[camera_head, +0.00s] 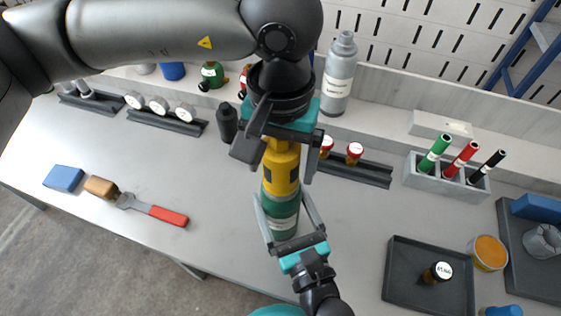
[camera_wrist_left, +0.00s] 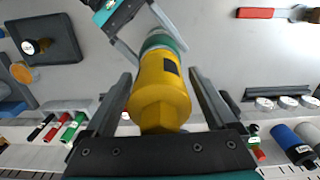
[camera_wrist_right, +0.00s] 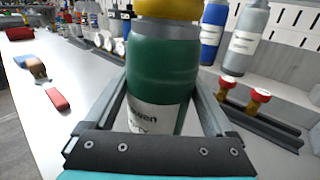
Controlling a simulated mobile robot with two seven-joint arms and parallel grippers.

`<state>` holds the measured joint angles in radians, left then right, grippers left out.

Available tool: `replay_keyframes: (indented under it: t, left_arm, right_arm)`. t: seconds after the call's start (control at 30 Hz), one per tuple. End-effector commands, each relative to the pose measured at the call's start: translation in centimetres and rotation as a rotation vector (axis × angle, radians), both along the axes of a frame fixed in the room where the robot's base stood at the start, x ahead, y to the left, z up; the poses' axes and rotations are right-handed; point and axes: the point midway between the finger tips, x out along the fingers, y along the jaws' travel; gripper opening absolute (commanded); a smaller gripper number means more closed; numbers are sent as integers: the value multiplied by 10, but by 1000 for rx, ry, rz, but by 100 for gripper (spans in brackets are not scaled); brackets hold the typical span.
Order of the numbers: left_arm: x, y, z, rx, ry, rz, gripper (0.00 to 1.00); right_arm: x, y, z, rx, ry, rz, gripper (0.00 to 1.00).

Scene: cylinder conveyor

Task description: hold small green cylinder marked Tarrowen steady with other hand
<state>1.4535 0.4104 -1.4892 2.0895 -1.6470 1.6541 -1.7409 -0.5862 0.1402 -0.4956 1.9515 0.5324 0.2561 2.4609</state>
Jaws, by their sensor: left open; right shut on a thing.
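The small green cylinder (camera_head: 281,220) stands upright on the grey table with a yellow device with a dark panel (camera_head: 281,172) on its top. In the right wrist view the green cylinder (camera_wrist_right: 160,75) fills the middle, and its white label is partly cut off, with "owen" readable. My right gripper (camera_head: 283,208) is shut on the cylinder's body, one finger on each side. My left gripper (camera_head: 279,160) is above it, pointing down, with open fingers on either side of the yellow device. In the left wrist view the yellow device (camera_wrist_left: 158,92) sits between the fingers, with gaps beside it.
A grey bottle (camera_head: 339,75) and small red-capped pieces (camera_head: 354,153) stand behind. A rack with green, red and black tubes (camera_head: 450,178) is at right, near a dark tray (camera_head: 400,262). A red-handled tool (camera_head: 160,212) lies at left. The table left of the cylinder is mostly clear.

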Motion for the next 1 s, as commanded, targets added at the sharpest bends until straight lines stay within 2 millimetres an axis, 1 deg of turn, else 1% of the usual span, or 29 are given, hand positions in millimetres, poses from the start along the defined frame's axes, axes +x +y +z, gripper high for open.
replay_keyframes:
  t: [0.1, 0.27, 0.37, 0.7, 0.83, 1.0]
  left_arm:
    - [0, -1, 11, -2, -3, -1, 90]
    - [0, 0, 18, 0, -1, 10, 90]
    - [0, 0, 17, -1, 0, 78, 90]
    - [-1, 0, 17, -1, 0, 448, 90]
    - [0, 0, 17, 0, 0, 517, 90]
    - [0, 0, 17, 0, 0, 526, 90]
  right_arm:
    - [0, 0, 0, -3, -1, -1, 22]
    - [0, 0, 0, -3, -1, 0, 22]
    - [0, 0, 0, -3, -1, 0, 22]
    - [0, 0, 0, -3, -1, 0, 22]
    - [0, 0, 0, -3, -1, 0, 22]
    - [0, 0, 0, -3, -1, 0, 22]
